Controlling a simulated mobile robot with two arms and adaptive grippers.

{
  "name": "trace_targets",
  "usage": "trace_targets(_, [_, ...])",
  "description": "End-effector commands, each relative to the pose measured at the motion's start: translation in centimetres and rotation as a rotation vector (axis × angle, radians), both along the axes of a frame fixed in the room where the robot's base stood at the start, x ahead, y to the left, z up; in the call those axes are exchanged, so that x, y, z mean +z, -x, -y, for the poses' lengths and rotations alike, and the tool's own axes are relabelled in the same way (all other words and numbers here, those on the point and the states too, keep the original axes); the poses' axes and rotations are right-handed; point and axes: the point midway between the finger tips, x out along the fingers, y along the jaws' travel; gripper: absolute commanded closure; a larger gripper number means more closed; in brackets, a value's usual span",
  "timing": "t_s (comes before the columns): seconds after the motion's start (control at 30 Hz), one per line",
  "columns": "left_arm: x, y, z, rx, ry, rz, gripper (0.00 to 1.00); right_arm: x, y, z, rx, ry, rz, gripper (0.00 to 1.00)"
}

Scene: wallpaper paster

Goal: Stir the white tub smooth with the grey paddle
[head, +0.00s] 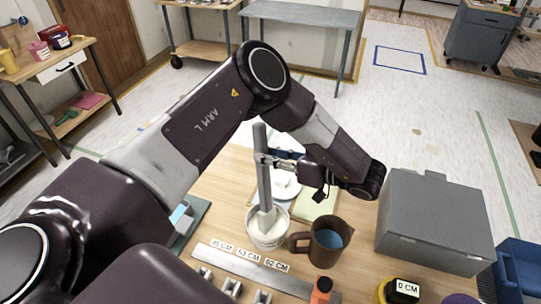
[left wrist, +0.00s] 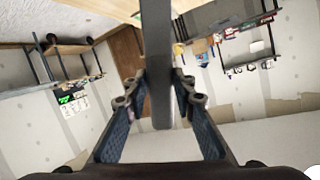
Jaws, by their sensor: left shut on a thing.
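The white tub (head: 265,240) stands upright on the wooden table, with white content inside. The grey paddle (head: 263,180) stands nearly upright, its lower end inside the tub. My left gripper (head: 264,158) is shut on the upper part of the paddle, above the tub. In the left wrist view the paddle (left wrist: 157,50) runs between the two fingers of the left gripper (left wrist: 157,88). How deep the paddle reaches and how smooth the content is cannot be told. My right gripper is not in view.
A brown mug (head: 326,245) with blue content stands close right of the tub. A large grey box (head: 436,220) stands farther right. A ruler-like strip (head: 240,268) with centimetre labels lies in front. A green pad (head: 316,205) and a white dish (head: 285,186) lie behind.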

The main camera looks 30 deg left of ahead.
Motion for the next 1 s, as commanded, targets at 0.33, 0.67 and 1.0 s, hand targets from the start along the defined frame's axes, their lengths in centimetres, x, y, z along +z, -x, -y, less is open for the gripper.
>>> trace_targets(0.33, [1.2,-0.3,-0.3,0.0,-0.001,0.002,1.0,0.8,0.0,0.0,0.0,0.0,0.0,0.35])
trace_targets(0.67, [4.3,-1.2,-1.2,0.001,0.0,0.002,1.0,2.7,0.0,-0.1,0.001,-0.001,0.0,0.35])
trace_targets(1.0, [7.3,-2.1,-2.1,-0.001,-0.002,0.001,1.0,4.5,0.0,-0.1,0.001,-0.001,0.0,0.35])
